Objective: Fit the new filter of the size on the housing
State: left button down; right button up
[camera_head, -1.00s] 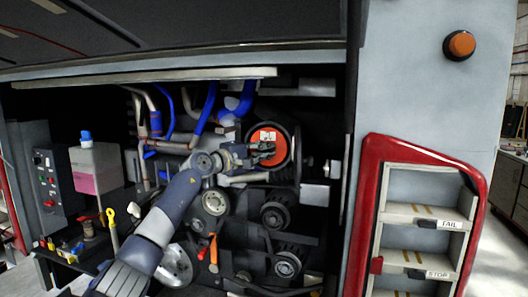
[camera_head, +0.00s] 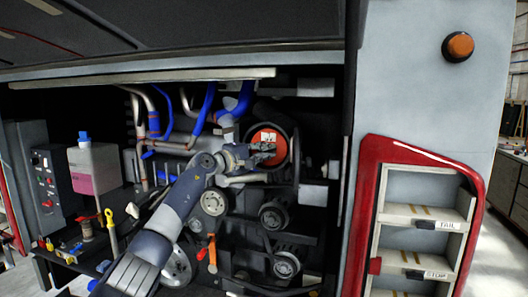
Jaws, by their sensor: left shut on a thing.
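A round orange-red filter face (camera_head: 267,141) with a small white label sits in the dark round housing (camera_head: 291,128) in the upper right of the engine bay. My left gripper (camera_head: 264,152) is in front of it, shut on the filter's front. The fingers cover part of the orange face, and the grip itself is small and dark in the picture. How deep the filter sits in the housing cannot be told. The size mark on the label is too small to read. My right gripper is not in view.
Several pulleys (camera_head: 273,216) and belts lie below the housing. Blue hoses (camera_head: 207,108) run above my arm. A reservoir with pink fluid (camera_head: 93,169) and a control box (camera_head: 47,182) stand at left. A red-framed rack (camera_head: 374,190) stands outside the bay at right.

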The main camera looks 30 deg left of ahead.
pick_arm(q)
jog(key=shift+w+a+r, duration=0.1)
jog(key=shift+w, duration=0.2)
jog(key=shift+w+a, duration=0.15)
jog(key=shift+w, duration=0.55)
jog(key=c, duration=1.2)
grip_release()
jog(key=shift+f, duration=0.3)
jog(key=shift+o, duration=0.2)
jog(key=shift+s, duration=0.1)
